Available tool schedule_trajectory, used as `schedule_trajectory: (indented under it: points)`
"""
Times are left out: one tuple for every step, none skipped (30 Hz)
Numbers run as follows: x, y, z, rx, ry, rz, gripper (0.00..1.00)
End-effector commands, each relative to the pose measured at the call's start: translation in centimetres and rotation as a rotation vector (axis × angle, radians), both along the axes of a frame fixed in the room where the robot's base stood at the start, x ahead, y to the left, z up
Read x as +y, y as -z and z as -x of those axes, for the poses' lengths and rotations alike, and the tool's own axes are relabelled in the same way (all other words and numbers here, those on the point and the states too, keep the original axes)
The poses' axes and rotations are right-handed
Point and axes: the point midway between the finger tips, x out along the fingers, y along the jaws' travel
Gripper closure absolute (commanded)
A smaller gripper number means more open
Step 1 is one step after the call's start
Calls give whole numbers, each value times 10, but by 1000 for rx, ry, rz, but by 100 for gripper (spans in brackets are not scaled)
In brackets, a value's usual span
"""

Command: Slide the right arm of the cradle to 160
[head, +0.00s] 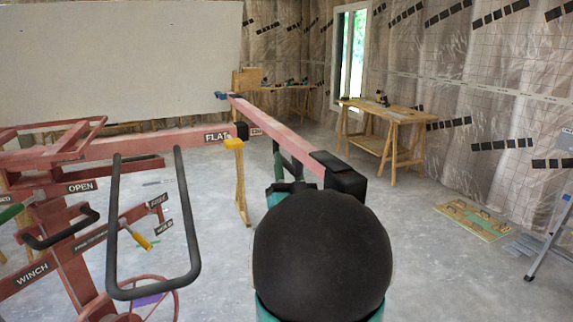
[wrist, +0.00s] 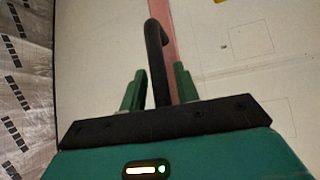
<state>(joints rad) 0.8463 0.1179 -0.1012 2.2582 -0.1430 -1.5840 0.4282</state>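The pink-red cradle shows in the head view with a crossbar labelled FLAT (head: 216,137). A black sleeve (head: 242,131) sits at the crossbar's right end. A small label (head: 257,132) beyond the sleeve is too small to read. The cradle's right arm (head: 275,128) is a long pink bar with a blue tip far off and a black end block (head: 345,178) near me. In the wrist view, a black bent handle (wrist: 156,60) lies between the two green fingers of my gripper (wrist: 160,85), beside the pink bar. A gap shows at the right finger. My arm hides much of the gripper in the head view.
The red lift frame stands left, with labels OPEN (head: 82,187) and WINCH (head: 32,274) and a black loop handle (head: 150,290). Wooden workbenches (head: 395,113) stand behind. A board (head: 465,217) and a stepladder (head: 555,235) are at right. Grey floor lies open between.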

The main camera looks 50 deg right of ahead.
Motion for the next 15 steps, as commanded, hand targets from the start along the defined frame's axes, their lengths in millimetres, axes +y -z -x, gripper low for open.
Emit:
schedule_trajectory:
  points:
    - [0,0,0,1,0,-1,80]
    - [0,0,0,0,-1,-1,86]
    - [0,0,-1,0,-1,-1,94]
    - [0,0,-1,0,-1,-1,99]
    - [0,0,-1,0,-1,-1,100]
    - [0,0,-1,0,-1,-1,100]
    - [0,0,-1,0,-1,-1,100]
    - [0,0,-1,0,-1,-1,100]
    - [0,0,-1,0,-1,-1,100]
    - [-1,0,-1,0,-1,-1,100]
    - [-1,0,-1,0,0,0,100]
    - [-3,0,0,0,0,0,100]
    - [-4,0,0,0,1,-1,100]
    - [-6,0,2,0,1,0,100]
    - [-10,0,3,0,1,0,100]
